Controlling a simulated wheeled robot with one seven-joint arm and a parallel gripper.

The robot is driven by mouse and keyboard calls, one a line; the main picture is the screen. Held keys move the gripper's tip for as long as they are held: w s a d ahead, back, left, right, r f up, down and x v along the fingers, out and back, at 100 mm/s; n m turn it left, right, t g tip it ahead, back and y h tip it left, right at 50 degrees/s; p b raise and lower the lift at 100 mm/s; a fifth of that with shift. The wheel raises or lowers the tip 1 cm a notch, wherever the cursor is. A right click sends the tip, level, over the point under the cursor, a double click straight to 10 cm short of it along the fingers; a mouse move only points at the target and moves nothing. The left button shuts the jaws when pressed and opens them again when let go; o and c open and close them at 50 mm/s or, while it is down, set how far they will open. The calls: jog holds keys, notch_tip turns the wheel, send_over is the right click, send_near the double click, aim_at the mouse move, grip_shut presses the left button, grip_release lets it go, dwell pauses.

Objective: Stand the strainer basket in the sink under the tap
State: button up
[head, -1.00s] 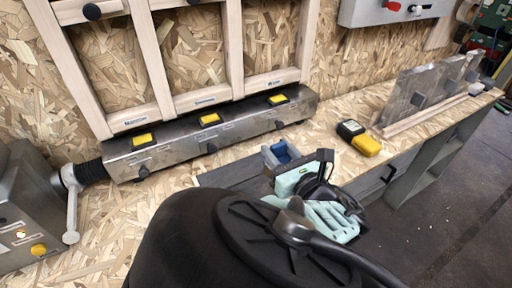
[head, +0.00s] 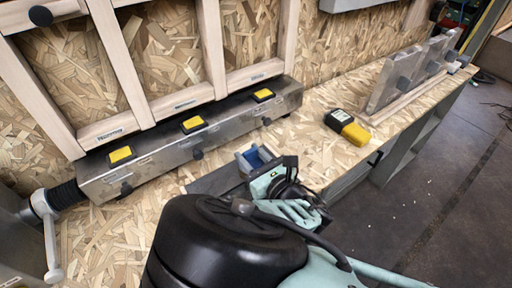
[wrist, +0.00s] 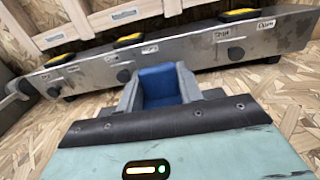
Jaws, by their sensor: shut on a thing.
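My gripper (head: 262,160) is in the middle of the head view, above the bench and in front of a long metal box. Its grey fingers are closed on a blue thing (wrist: 160,85), which shows between them in the wrist view (wrist: 158,92). Only part of the blue thing shows, so I cannot tell whether it is the strainer basket. I cannot make out a sink or a tap in either view.
The metal box (head: 160,160) with yellow-topped switches runs along the bench (head: 300,150), below a wooden frame (head: 205,50). A yellow and black device (head: 347,126) lies right of it. Clear panels (head: 400,75) stand farther right. Open floor (head: 440,190) is at right.

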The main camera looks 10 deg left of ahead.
jog(key=shift+f, duration=1.3)
jog(key=shift+f, duration=0.15)
jog(key=o, duration=1)
